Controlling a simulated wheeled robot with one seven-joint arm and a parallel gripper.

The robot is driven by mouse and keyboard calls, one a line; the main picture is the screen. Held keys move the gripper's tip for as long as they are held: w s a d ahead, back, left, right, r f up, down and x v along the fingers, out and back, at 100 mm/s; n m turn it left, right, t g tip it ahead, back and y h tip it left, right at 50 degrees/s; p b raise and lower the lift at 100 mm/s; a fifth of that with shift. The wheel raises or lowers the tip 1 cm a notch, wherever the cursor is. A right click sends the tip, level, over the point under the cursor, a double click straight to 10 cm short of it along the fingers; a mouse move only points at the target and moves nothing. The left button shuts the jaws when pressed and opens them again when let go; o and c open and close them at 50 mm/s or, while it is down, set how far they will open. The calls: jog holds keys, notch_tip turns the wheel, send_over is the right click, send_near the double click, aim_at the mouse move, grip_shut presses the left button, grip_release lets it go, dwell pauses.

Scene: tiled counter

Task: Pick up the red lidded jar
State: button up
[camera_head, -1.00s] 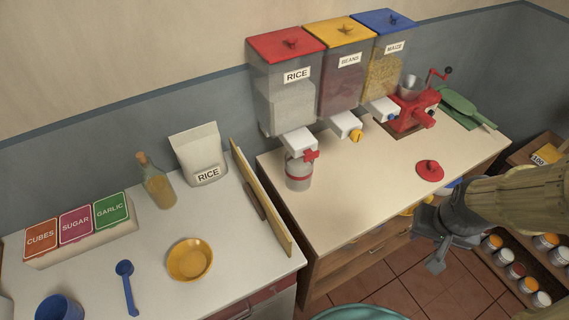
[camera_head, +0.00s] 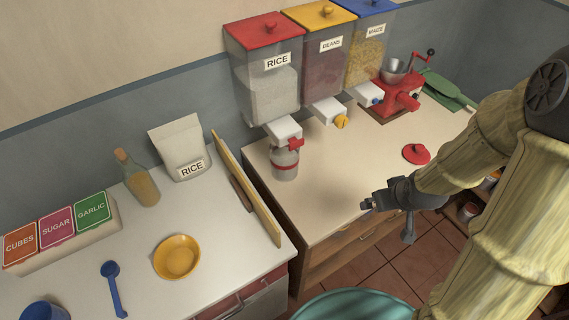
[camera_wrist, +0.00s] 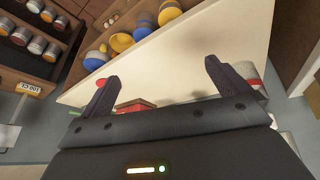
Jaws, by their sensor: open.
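A grey jar with a red band (camera_head: 285,168) stands upright on the wooden-topped counter, under the rice dispenser's spout. The spout hides part of its top, so I cannot tell whether it wears a lid. A loose red lid with a knob (camera_head: 416,154) lies on the same counter, to the right. My gripper (camera_head: 388,218) is open and empty by the counter's front edge, right of the jar and apart from it. In the wrist view my gripper (camera_wrist: 162,70) shows spread fingers, with part of the banded jar (camera_wrist: 249,72) beyond the right finger.
Rice (camera_head: 268,90), beans (camera_head: 322,75) and maize dispensers overhang the counter's back. A red grinder (camera_head: 398,95) stands at the back right. A board (camera_head: 245,190) stands on edge left of the jar. The counter between jar and lid is clear.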

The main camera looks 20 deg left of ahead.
jog(key=w+a+f+n+y, duration=0.1)
jog(key=a+f, duration=0.1)
jog(key=a, duration=0.1)
jog(key=w+a+f+n+t+y+b, duration=0.1)
jog(key=a+f+n+y, duration=0.1)
jog(key=a+f, duration=0.1)
jog(key=w+a+f+n+y, duration=0.1)
jog(key=a+f+y, duration=0.1)
jog(key=a+f, duration=0.1)
jog(key=shift+a+n+t+b, duration=0.15)
jog(key=shift+n+t+b, duration=0.15)
jog(key=a+y, duration=0.1)
jog(key=a, duration=0.1)
jog(key=a+f+n+t+y, duration=0.1)
jog(key=a+y, duration=0.1)
jog(key=shift+s+a+f+b, duration=0.1)
jog(key=shift+s+a+b, duration=0.05)
jog(key=shift+a+b, duration=0.2)
jog(key=a+t+y, duration=0.1)
jog(key=a+r+y, duration=0.1)
jog(key=a+t+y+b, duration=0.1)
jog(key=shift+s+a+r+t+y, duration=0.2)
jog(key=shift+s+a+t+y, duration=0.1)
jog(key=shift+y, duration=0.1)
jog(key=shift+a+r+m+t+y, duration=0.15)
jog(key=shift+r+m+t+y, duration=0.3)
jog(key=shift+r+t, duration=0.3)
jog(key=shift+w+f+b, duration=0.1)
jog(key=shift+f+b, duration=0.15)
jog(key=shift+b, duration=0.45)
